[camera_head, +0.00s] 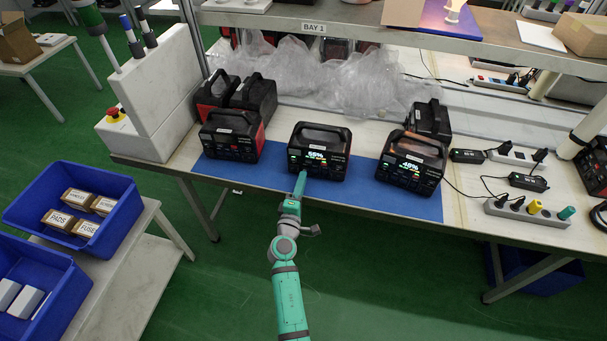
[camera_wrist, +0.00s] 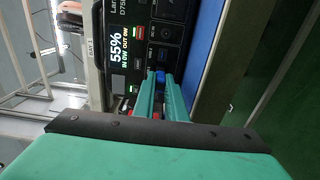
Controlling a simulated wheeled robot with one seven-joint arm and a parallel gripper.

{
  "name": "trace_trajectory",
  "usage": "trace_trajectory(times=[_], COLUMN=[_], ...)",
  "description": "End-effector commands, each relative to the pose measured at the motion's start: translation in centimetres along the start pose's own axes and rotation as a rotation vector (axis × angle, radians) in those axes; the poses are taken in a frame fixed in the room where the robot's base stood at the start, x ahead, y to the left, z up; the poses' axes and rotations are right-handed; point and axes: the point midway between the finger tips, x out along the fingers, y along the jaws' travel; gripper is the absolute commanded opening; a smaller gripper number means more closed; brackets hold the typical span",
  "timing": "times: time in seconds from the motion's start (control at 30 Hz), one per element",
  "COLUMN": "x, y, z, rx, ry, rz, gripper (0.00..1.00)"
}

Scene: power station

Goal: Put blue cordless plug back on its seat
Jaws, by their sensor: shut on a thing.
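The blue cordless plug (camera_wrist: 160,76) shows as a small blue piece between my fingertips in the wrist view. My gripper (camera_wrist: 160,92) is shut on it, with its green fingers at the front panel of the middle power station (camera_wrist: 124,40). That panel has a lit display reading 55% and sockets beside the fingertips. I cannot tell whether the plug sits in a socket or just in front of it. In the head view my gripper (camera_head: 300,184) reaches the lower front of the middle black power station (camera_head: 320,142). The plug cannot be made out there.
Similar stations stand to the left (camera_head: 232,138) and right (camera_head: 411,163) on the blue mat (camera_head: 262,176). A power strip (camera_head: 527,212) with several plugs lies on the right of the bench. A shelf (camera_head: 300,22) overhangs the back. Blue bins (camera_head: 112,232) stand at left.

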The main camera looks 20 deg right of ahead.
Motion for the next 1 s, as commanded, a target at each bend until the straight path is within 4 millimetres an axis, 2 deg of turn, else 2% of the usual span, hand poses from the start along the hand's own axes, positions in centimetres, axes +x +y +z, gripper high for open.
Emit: trace_trajectory(times=[0.73,1.0], x=[-2.6,-2.8], y=[0.0,0.0], z=[-0.1,0.0], rx=[0.0,0.0], ry=[0.001,0.001], rz=[0.0,0.0], gripper=[0.0,0.0])
